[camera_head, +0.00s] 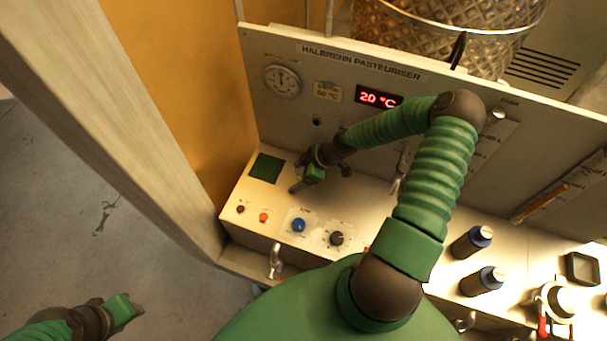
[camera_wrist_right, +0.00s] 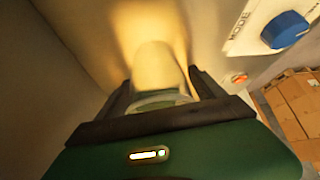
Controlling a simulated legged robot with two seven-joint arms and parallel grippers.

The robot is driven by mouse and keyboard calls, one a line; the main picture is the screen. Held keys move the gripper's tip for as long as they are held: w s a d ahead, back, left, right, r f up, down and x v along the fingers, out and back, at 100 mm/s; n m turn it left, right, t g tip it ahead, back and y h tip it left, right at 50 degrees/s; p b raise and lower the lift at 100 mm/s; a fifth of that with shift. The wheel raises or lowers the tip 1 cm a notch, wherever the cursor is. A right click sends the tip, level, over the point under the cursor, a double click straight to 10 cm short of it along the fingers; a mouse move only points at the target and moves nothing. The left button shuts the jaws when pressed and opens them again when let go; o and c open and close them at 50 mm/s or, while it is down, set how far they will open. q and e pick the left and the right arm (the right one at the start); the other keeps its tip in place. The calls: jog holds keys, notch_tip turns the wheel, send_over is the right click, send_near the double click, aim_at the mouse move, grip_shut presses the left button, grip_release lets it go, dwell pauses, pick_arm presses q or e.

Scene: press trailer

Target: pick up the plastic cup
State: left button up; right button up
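A pale, see-through plastic cup (camera_wrist_right: 157,98) shows in the right wrist view, between the two dark fingers of my right gripper (camera_wrist_right: 160,90). Its rim faces the wrist camera. The cup fills most of the gap, but I cannot tell whether both fingers press on it. In the head view my right gripper (camera_head: 302,183) is low over the left part of the pasteuriser's ledge, near the dark green square (camera_head: 266,168). The cup is not clear there, being hidden by or blending with the gripper. My left gripper (camera_head: 130,308) is at lower left, away from the ledge; its fingers are unclear.
The upright pasteuriser panel (camera_head: 330,62) stands behind my right gripper, with a red display (camera_head: 379,98). A blue knob (camera_head: 299,225) and a black knob (camera_head: 336,238) sit at the ledge's front. A post (camera_head: 130,130) rises at left.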

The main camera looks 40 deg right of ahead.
jog(key=shift+w+a, duration=0.15)
jog(key=shift+a, duration=0.05)
jog(key=c, duration=0.7)
jog(key=shift+d, duration=0.1)
jog(key=c, duration=0.4)
jog(key=shift+d, duration=0.15)
